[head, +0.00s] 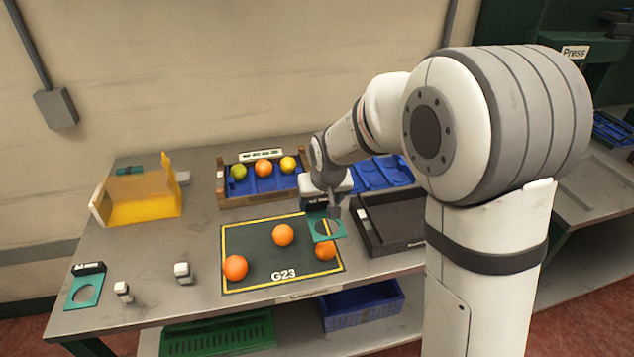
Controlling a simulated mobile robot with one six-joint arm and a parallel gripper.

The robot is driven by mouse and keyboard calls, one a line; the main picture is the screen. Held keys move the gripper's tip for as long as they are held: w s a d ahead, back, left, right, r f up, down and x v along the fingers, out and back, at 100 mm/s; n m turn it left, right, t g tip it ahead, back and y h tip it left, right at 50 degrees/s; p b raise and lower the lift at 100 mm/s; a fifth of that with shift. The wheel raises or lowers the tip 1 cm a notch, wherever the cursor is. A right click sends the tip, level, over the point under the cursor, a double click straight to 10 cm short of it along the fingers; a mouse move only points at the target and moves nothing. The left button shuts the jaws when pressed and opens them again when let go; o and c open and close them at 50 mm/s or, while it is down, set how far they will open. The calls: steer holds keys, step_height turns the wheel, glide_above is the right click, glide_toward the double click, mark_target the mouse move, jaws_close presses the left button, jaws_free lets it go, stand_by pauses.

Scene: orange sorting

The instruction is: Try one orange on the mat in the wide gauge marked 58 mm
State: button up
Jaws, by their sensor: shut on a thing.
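My gripper (333,210) is shut on a teal gauge (318,236), a flat plate with a round hole, and holds it over the right side of the dark mat (252,247). Three oranges lie on the mat: one at the left front (235,267), one in the middle (283,235) and one at the right (325,251). The held gauge is above or just behind the right orange; I cannot tell whether they touch. A second teal gauge (73,297) with a black handle lies at the table's left front. No size marking is readable on either gauge.
A crate (262,198) with a green, an orange and a yellow fruit stands behind the mat. A black tray (392,222) lies right of the mat, a yellow translucent bin (140,197) at the back left.

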mark_target(321, 212)
steer(key=shift+w+f, duration=0.1)
steer(key=shift+w, duration=0.1)
steer(key=shift+s+a+f+b, duration=0.1)
steer(key=shift+f+b, duration=1.45)
steer(key=shift+f, duration=0.8)
steer(key=shift+s, duration=0.15)
steer(key=shift+f+b, duration=2.4)
steer(key=shift+f, duration=0.25)
steer(key=shift+r, duration=0.25)
stand_by(0.5)
steer(key=shift+r+p, duration=2.35)
steer(key=shift+r, duration=1.3)
